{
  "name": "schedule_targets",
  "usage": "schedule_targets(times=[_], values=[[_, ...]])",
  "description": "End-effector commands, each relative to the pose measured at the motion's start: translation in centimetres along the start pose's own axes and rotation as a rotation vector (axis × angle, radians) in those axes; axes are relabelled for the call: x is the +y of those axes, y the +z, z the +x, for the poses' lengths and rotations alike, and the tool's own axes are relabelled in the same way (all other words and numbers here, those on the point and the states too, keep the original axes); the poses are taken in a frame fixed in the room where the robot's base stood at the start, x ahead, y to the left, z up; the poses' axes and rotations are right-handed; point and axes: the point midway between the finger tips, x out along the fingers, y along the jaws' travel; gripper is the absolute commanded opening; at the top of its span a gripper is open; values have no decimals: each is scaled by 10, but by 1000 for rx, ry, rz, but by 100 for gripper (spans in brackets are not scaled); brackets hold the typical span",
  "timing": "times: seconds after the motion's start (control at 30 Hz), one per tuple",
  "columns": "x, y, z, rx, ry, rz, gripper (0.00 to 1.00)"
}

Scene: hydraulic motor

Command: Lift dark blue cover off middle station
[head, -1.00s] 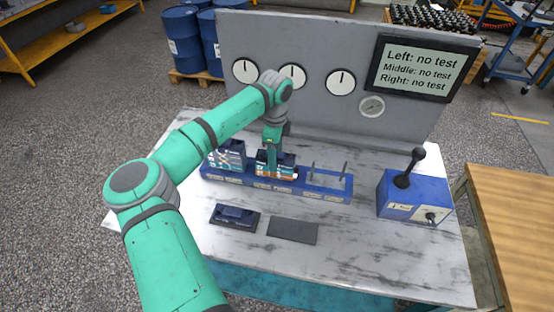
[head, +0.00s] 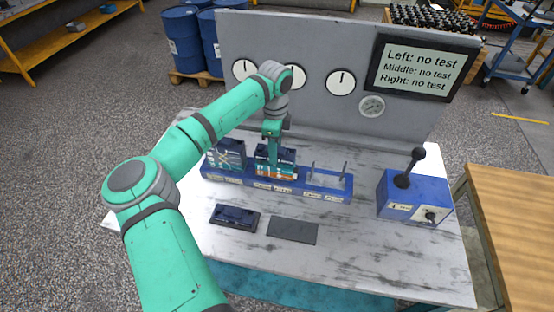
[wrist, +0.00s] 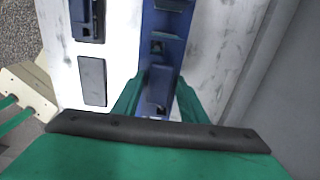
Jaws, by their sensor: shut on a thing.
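The dark blue cover (head: 287,155) is at the middle station of the blue base, above orange and white parts (head: 275,172). My gripper (head: 273,150) points down over it with its fingers shut on it. In the wrist view the dark blue cover (wrist: 161,84) shows between the two green fingers of my gripper (wrist: 158,100). The fingers hide part of the cover. I cannot tell whether there is a gap under it.
The left station (head: 226,155) holds a similar stack, close beside my gripper. The right station (head: 328,180) shows bare upright pins. In front lie a dark mat (head: 252,228) with a dark blue cover on it and an empty mat (head: 292,231). A lever box (head: 413,198) stands right.

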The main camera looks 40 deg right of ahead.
Motion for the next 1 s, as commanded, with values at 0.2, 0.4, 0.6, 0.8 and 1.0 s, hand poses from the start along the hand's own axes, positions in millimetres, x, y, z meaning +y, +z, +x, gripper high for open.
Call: schedule_targets(times=[0.2,0.4,0.6,0.8,1.0], values=[[0,0,-12,0,-1,0,0],[0,0,-22,0,-1,0,0],[0,0,-32,0,-1,0,0],[0,0,-42,0,-1,0,0],[0,0,-51,0,-1,0,0]])
